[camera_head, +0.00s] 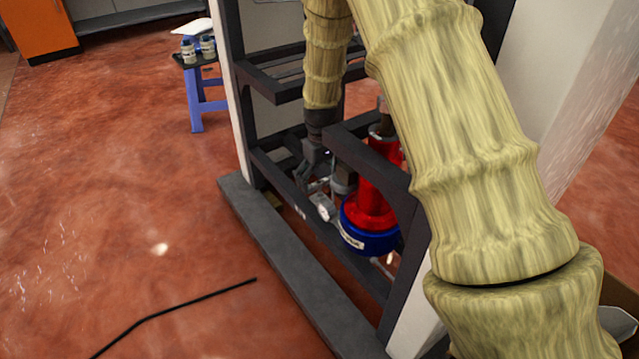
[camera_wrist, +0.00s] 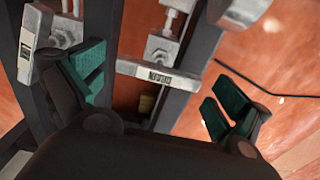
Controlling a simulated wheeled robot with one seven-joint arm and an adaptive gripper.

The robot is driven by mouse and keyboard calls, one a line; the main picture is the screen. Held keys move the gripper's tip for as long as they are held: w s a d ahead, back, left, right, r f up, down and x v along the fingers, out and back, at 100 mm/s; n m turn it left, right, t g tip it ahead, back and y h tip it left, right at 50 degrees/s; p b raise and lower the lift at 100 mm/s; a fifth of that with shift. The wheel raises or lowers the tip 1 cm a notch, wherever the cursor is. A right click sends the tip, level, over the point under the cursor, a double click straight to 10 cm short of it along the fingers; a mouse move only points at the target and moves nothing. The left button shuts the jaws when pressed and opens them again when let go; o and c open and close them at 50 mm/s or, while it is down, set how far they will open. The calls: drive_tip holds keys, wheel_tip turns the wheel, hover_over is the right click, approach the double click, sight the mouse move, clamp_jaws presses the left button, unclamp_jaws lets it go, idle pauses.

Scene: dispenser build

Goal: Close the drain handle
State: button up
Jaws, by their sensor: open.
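My gripper (camera_head: 305,180) points down inside the dark frame, just left of a red cylinder (camera_head: 372,192) with a blue base (camera_head: 368,238). In the wrist view, its teal-padded fingers (camera_wrist: 158,88) are spread wide with nothing held. A silver bar with a printed label (camera_wrist: 158,75) lies across the gap between them, below a bolt-like metal rod. It looks apart from both pads. Small silver fittings (camera_head: 322,206) show beside the blue base in the head view. Which of these pieces is the drain handle, and its exact angle, I cannot tell.
Dark frame bars (camera_head: 345,272) surround the fittings closely. Another labelled silver block (camera_wrist: 32,45) sits beside the left finger. A blue stool (camera_head: 195,95) with small bottles stands behind. A black rod or cable (camera_head: 180,307) lies on the red floor, which is otherwise clear at left.

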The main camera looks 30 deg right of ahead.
drive_tip(key=c, duration=0.9)
drive_tip(key=shift+o, duration=0.2)
